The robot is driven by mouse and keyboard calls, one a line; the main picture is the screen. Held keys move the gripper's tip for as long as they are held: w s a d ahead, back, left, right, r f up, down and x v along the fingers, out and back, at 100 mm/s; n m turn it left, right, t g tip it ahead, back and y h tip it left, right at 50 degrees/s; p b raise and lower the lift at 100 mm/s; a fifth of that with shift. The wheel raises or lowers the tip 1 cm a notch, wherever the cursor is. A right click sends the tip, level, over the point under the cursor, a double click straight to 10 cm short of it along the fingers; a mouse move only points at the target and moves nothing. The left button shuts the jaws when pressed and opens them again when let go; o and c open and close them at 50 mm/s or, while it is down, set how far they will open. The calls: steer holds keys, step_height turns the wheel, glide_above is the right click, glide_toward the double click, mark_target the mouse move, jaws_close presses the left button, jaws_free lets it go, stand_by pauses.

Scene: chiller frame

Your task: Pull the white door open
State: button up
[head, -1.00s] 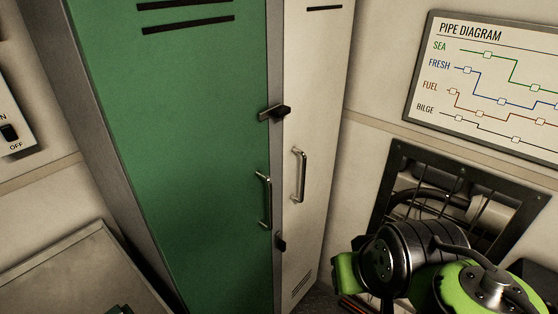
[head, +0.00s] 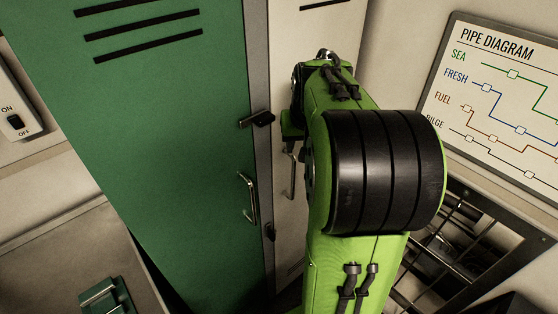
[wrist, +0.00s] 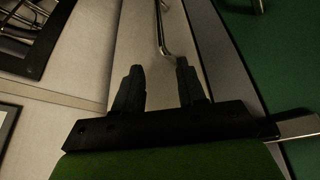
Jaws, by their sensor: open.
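The white door (head: 289,70) is a narrow locker door right of the green one, and it looks shut. Its metal bar handle (head: 290,172) shows just left of my arm, which covers much of the door. In the wrist view the white door (wrist: 146,40) lies ahead, with its handle (wrist: 161,32) beyond the fingertips, nearer the right finger. My gripper (wrist: 157,66) is open, its two dark fingers apart with nothing between them. Whether the right finger touches the handle's end I cannot tell. In the head view the fingers are mostly hidden by my arm.
The green door (head: 175,150), with its own handle (head: 247,198), is shut on the left. Dark latches (head: 258,119) sit on the grey post between the doors. A pipe diagram (head: 505,100) and a barred opening (head: 450,250) are at right. A grey box (head: 60,250) stands at lower left.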

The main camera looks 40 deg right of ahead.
mark_target(294, 168)
steer(key=b+x, duration=0.1)
steer(key=x, duration=1.4)
steer(key=shift+a+f, duration=0.15)
steer(key=shift+f, duration=0.1)
steer(key=shift+s, duration=0.1)
jaws_close()
